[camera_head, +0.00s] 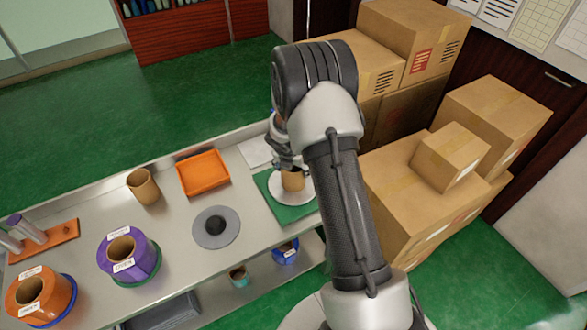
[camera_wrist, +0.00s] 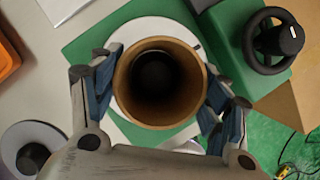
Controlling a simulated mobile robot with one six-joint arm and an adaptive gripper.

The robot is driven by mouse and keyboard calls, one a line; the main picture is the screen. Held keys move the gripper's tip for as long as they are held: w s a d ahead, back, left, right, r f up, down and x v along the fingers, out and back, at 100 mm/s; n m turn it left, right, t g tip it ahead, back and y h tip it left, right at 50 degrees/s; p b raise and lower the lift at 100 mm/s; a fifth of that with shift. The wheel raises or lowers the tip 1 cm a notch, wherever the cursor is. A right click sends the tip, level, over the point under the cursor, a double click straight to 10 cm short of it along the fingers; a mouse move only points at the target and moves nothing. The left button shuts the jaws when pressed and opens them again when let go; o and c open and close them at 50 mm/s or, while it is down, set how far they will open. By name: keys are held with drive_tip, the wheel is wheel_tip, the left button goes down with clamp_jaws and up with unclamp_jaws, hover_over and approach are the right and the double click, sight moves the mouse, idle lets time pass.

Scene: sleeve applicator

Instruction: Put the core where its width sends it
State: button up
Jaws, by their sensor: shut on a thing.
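A brown cardboard core (camera_head: 293,181) is between the fingers of my gripper (camera_head: 288,163), which is shut on it. In the wrist view the core (camera_wrist: 160,82) shows from above, with my gripper's fingers (camera_wrist: 158,100) on both sides. A dark round shape shows down inside it. The core is upright over a white disc (camera_head: 284,197) on a green base (camera_head: 296,214); I cannot tell whether it rests there. A second brown core (camera_head: 143,186) stands on the bench. A purple holder (camera_head: 129,258) and an orange holder (camera_head: 41,301) carry white labels and have brown tubular centres.
An orange tray (camera_head: 203,173) and a grey disc with a dark hub (camera_head: 216,227) lie on the bench. A black handwheel (camera_wrist: 274,41) sits beside the green base. Cardboard boxes (camera_head: 450,158) stand at right. Blue and teal items (camera_head: 285,251) are on the lower shelf.

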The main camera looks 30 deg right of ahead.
drive_tip(key=shift+r, duration=0.1)
drive_tip(key=o, duration=1.2)
